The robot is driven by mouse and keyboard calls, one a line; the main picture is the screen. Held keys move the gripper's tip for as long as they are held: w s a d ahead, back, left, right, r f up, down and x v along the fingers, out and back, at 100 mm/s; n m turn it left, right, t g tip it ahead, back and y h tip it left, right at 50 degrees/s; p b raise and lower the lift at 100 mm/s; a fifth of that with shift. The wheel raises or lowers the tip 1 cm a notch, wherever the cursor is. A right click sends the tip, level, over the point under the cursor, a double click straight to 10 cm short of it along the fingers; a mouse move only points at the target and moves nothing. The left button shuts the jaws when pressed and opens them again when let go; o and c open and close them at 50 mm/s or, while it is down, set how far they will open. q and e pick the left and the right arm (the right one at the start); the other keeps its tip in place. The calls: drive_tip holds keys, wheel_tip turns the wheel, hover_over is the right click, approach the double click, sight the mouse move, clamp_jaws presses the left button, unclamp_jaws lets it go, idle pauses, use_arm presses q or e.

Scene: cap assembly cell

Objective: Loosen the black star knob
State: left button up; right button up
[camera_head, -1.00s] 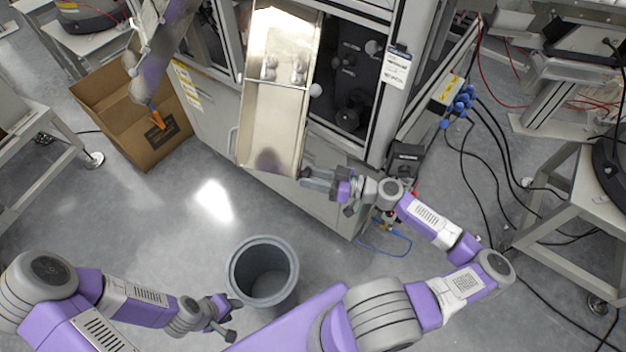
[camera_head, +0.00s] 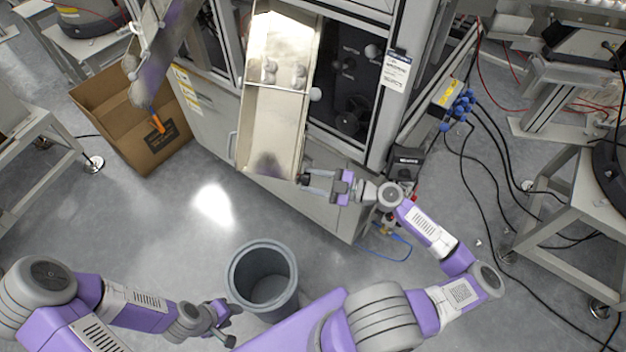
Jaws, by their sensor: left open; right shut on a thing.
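The black star knob (camera_head: 305,178) shows as a small dark shape at the lower right corner of the long metal chute (camera_head: 268,130). Its lobes are too small to make out. My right gripper (camera_head: 308,182) reaches in from the right and is shut on the knob, its fingers partly hiding it. My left gripper (camera_head: 234,325) is open and empty, low over the floor, left of the grey bin and far from the knob.
A grey round bin (camera_head: 238,270) stands on the floor below the chute. A cardboard box (camera_head: 95,95) is at the upper left. The machine's cabinet (camera_head: 215,125) stands behind the chute. Blue-capped connectors and black cables lie to the right. The floor left of the bin is clear.

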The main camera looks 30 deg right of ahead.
drive_tip(key=shift+n, duration=0.5)
drive_tip(key=o, duration=1.1)
drive_tip(key=shift+c, duration=0.2)
drive_tip(key=v, duration=0.7)
drive_tip(key=shift+s+d+p, duration=0.2)
drive_tip(key=shift+s+p, duration=0.05)
drive_tip(key=shift+p, duration=0.15)
drive_tip(key=shift+r, duration=0.1)
